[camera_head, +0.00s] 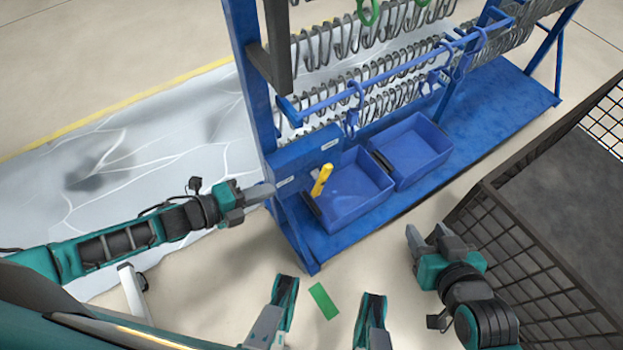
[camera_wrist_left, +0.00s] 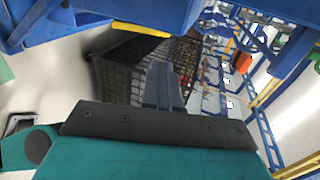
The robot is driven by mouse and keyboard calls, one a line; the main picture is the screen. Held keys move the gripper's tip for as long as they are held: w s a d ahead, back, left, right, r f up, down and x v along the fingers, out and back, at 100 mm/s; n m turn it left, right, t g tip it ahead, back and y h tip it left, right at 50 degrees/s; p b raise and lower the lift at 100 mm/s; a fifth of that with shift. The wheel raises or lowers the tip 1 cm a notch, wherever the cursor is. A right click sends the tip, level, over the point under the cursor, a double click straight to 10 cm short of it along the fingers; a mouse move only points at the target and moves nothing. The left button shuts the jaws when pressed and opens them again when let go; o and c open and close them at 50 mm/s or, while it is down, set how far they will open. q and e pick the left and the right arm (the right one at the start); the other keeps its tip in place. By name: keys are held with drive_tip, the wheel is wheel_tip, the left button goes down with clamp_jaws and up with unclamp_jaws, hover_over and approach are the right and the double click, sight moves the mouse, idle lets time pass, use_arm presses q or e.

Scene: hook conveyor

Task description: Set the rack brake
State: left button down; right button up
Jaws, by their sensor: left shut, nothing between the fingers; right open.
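The blue rack (camera_head: 247,75) holds rows of grey hooks and stands in the upper middle of the head view. A yellow lever (camera_head: 321,179) sticks up at the rack's near left end, beside a blue bin. A yellow bar also shows in the left wrist view (camera_wrist_left: 140,29), probably the same lever. My left gripper (camera_head: 268,191) is shut and empty, just left of the rack's near end post and apart from the lever. Its closed fingers show in the left wrist view (camera_wrist_left: 163,84). My right gripper (camera_head: 432,236) is open and empty, right of the rack base.
Two blue bins (camera_head: 352,212) (camera_head: 433,172) sit on the rack's base. A dark wire-mesh cage (camera_head: 535,250) stands at the right, close to my right gripper. A green strip (camera_head: 323,301) lies on the floor in front of me. Grey-white sheeting (camera_head: 150,150) covers the floor at left.

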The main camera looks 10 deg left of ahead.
use_arm(q)
drive_tip(key=shift+a+f, duration=0.1)
use_arm(e)
drive_tip(key=shift+f, duration=0.2)
use_arm(q)
drive_tip(key=b, duration=0.4)
approach(323, 172)
drive_tip(key=x, duration=0.5)
drive_tip(key=shift+f, duration=0.35)
drive_tip(key=shift+b+x, duration=0.45)
drive_tip(key=shift+x, duration=0.35)
drive_tip(key=shift+r, duration=0.1)
use_arm(e)
drive_tip(key=shift+w+a+f, duration=0.15)
drive_tip(key=shift+a+f, duration=0.2)
drive_tip(key=shift+f, duration=0.25)
drive_tip(key=shift+w+a+f, duration=0.15)
drive_tip(key=shift+a+f, duration=0.15)
drive_tip(key=shift+f, duration=0.25)
use_arm(q)
drive_tip(key=shift+w+d+r, duration=0.2)
drive_tip(key=shift+w+d, duration=0.1)
use_arm(e)
drive_tip(key=shift+r+y, duration=0.1)
drive_tip(key=shift+y, duration=0.2)
